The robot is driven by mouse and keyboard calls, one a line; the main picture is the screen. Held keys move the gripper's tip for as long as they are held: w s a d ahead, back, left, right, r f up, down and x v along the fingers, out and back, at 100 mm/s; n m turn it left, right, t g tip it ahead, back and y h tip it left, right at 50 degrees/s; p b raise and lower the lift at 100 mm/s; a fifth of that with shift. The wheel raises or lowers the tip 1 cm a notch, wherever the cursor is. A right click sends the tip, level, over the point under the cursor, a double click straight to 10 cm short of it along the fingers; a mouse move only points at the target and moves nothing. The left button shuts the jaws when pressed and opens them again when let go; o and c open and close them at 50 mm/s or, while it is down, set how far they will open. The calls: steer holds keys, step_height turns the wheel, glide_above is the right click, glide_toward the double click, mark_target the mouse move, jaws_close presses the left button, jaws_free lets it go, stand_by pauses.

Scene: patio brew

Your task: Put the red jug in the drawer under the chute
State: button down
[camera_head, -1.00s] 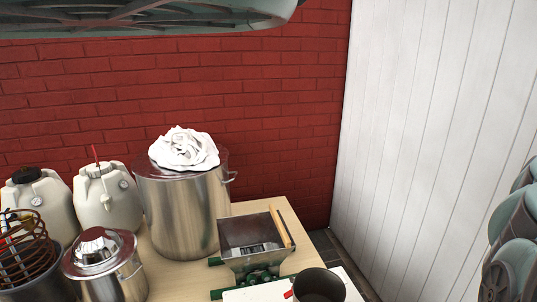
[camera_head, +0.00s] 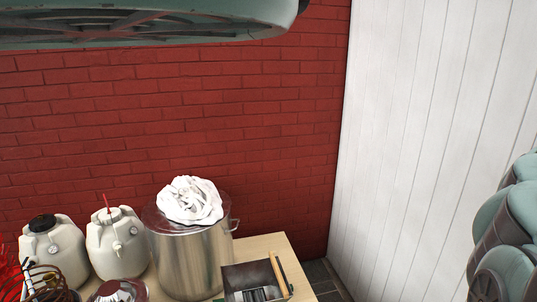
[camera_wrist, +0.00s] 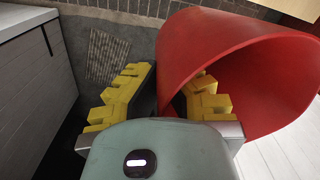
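The red jug (camera_wrist: 225,50) fills the upper right of the wrist view, with its wide mouth turned to the right. My gripper (camera_wrist: 168,88) has yellow ridged fingers, one on each side of the jug's wall. The right finger overlaps the mouth and the left finger lies along the outside. In the head view, a metal hopper (camera_head: 232,280) stands at the table's front right, cut off by the lower edge. I cannot make out the chute or drawer.
A steel pot (camera_head: 190,262) topped with white cloth and two white jugs (camera_head: 55,250) stand on the table (camera_head: 262,246). A red brick wall (camera_head: 200,110) is behind, white boards (camera_head: 410,130) at right. The wrist view shows a grey boarded unit (camera_wrist: 35,85) at left.

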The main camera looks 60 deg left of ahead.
step_height(320, 180, up, 18)
steer(key=p, duration=1.6)
